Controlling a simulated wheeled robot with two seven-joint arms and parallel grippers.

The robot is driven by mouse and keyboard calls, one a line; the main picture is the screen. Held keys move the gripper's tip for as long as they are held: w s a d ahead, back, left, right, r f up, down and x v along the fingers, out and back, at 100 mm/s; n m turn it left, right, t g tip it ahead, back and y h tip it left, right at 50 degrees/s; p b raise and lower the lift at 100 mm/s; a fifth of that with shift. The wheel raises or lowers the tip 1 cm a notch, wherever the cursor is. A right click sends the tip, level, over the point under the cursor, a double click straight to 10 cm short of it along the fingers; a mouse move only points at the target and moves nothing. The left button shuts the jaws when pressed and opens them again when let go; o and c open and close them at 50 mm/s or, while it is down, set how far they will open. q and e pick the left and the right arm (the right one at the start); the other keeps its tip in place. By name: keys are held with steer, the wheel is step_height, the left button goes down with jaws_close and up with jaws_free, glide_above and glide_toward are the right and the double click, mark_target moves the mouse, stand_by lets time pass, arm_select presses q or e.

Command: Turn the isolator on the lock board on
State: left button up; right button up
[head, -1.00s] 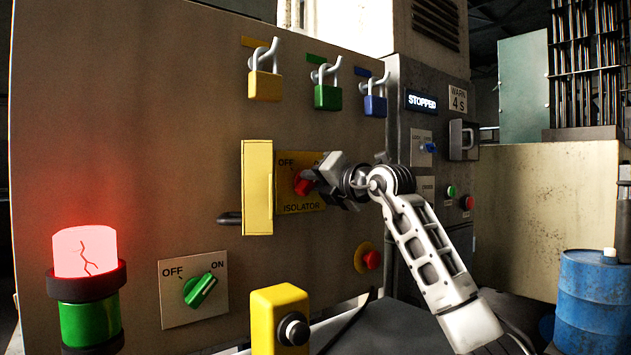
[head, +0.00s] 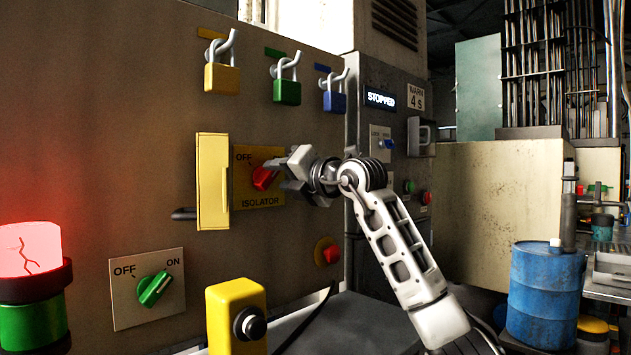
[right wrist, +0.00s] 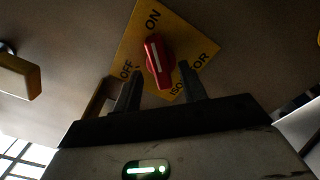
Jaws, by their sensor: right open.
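The isolator is a red knob (head: 264,178) on a yellow plate (head: 262,201) marked OFF and ISOLATOR on the lock board (head: 120,150). In the right wrist view the knob (right wrist: 158,62) has a white line, and its end points toward the word ON. My right gripper (head: 284,174) is open just off the knob, to its right in the head view, and hides the ON mark there. In the right wrist view its fingers (right wrist: 160,87) stand apart, with the knob beyond and between them. My left gripper is not in view.
A yellow panel (head: 213,182) stands out left of the plate. Yellow, green and blue padlocks (head: 287,92) hang above. Below are a green OFF/ON switch (head: 154,289), a red button (head: 328,252) and a yellow box (head: 236,315). A red lamp (head: 30,248) glows. A display (head: 380,99) reads STOPPED.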

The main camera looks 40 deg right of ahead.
arm_select(q)
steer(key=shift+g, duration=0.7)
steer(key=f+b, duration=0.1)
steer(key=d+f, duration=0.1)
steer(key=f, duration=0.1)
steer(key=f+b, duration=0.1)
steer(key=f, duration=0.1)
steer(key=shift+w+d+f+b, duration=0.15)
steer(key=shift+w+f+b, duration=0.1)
steer(key=shift+b, duration=0.1)
arm_select(e)
steer(key=s+d, duration=0.1)
steer(key=s, duration=1.2)
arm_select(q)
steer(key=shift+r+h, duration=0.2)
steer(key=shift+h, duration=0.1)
